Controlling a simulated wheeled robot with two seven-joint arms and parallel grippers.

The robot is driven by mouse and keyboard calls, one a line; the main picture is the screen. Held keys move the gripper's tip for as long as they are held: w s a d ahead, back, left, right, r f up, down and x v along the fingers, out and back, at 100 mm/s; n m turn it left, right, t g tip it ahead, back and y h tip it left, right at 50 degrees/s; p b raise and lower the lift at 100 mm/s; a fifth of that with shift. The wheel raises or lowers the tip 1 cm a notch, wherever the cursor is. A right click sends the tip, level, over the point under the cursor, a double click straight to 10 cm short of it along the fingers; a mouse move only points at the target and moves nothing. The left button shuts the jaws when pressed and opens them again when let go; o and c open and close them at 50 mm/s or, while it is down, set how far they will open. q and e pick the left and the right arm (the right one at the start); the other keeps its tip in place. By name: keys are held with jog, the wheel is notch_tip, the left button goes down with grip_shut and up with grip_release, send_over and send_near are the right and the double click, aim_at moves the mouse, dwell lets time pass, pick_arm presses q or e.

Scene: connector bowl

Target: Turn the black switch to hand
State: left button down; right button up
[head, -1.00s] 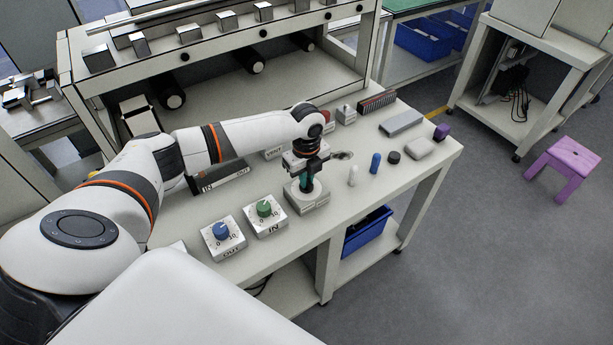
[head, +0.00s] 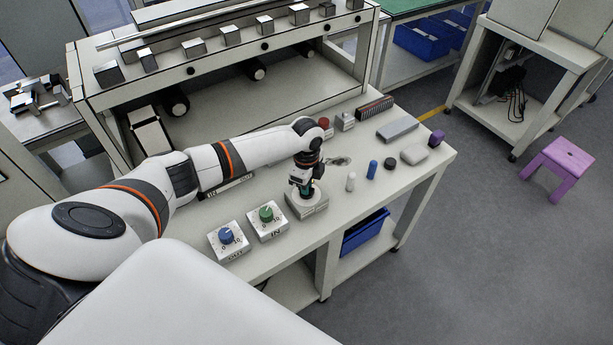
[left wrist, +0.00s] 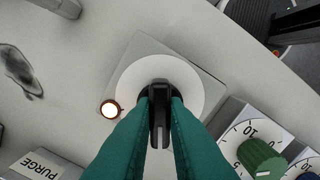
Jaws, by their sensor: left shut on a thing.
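The black switch (left wrist: 160,92) is a bar-shaped knob on a round white dial plate (left wrist: 198,88), which sits on a square grey box. The box (head: 307,210) stands near the table's front edge in the head view. My left gripper (head: 304,192) points down over this box and hides most of the switch there. In the left wrist view its teal fingers (left wrist: 160,112) are shut on the switch, one on each side. A small lit round lamp (left wrist: 110,108) shows beside the dial plate. My right gripper is in neither view.
Two dial boxes, one with a blue knob (head: 226,236) and one with a green knob (head: 266,213), stand to the left of the switch box.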

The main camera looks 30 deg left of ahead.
pick_arm(q)
jog(key=shift+r+n+p, duration=0.15)
jog(key=shift+n+p, duration=0.6)
jog(key=shift+n, duration=0.55)
jog(key=shift+w+a, duration=0.1)
jog(key=c, duration=1.4)
grip_release()
jog(key=shift+c, duration=0.2)
notch_tip(320, 180, up, 12)
jog(key=b, duration=0.2)
